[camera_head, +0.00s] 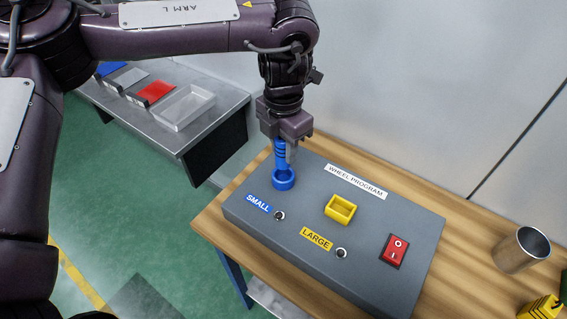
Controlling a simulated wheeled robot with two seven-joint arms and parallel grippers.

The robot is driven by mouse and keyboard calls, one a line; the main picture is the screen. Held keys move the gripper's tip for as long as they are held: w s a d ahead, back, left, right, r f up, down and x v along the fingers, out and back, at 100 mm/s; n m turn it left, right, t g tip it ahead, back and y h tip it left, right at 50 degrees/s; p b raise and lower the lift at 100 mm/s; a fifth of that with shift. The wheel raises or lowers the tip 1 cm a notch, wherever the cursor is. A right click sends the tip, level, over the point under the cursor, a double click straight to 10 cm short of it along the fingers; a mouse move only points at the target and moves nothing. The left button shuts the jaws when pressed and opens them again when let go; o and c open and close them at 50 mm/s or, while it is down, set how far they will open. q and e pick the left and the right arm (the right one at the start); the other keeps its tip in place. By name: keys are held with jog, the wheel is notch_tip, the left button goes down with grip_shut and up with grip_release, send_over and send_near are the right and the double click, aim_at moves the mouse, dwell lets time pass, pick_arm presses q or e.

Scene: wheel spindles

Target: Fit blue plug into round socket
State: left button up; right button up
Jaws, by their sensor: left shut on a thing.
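The blue plug (281,153) is upright, its lower end at the blue round socket (284,181) on the grey control box (300,236). How far the plug is inside the socket's ring cannot be told. My left gripper (286,141) points down and is shut on the plug's upper part, directly above the socket. Its fingers hide part of the plug. My right gripper is not in view.
The box also has a yellow rectangular socket (341,208), a red switch (394,250) and labels. A metal cup (521,250) and a yellow part (541,308) stand on the wooden table (470,238) at right. A grey side table (215,120) holds trays at back left.

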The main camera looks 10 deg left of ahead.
aim_at(283, 165)
pick_arm(q)
jog(key=shift+f, duration=0.75)
notch_tip(283, 165, down, 3)
jog(key=shift+f+p, duration=0.2)
jog(key=shift+p, duration=0.35)
jog(key=shift+f, duration=0.5)
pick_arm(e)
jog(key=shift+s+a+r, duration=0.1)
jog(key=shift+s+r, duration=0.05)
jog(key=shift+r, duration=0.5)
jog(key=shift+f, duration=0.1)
